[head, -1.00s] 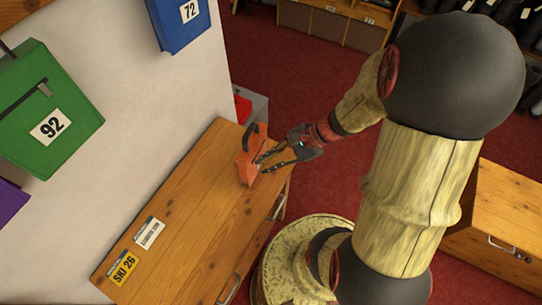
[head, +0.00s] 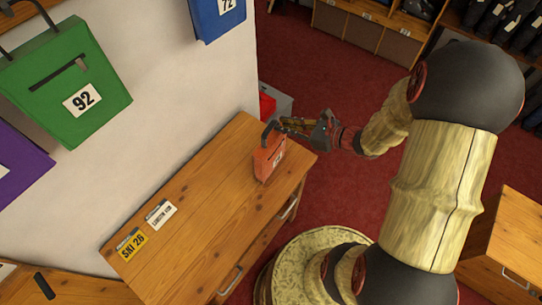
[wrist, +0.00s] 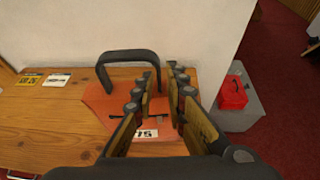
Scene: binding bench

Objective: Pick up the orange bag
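The orange bag (head: 268,160) stands upright near the right end of the wooden bench, its dark handle (head: 267,132) arching above it. My gripper (head: 281,125) is at handle height, just right of the handle, pointing left. In the wrist view the bag (wrist: 98,104) lies behind the fingers, with a white number label low on it, partly covered. The handle (wrist: 128,56) rises left of the fingertips, its right leg close to the left finger. My gripper (wrist: 164,78) is open, with a gap between the fingers. I cannot tell whether a finger touches the handle.
The wooden bench (head: 190,215) stands against a white wall. Two labels, one yellow (head: 131,245) and one white (head: 161,214), lie on it. A grey box with a red item (wrist: 232,95) is past the bench's end. Green (head: 70,80) and blue bags hang on the wall.

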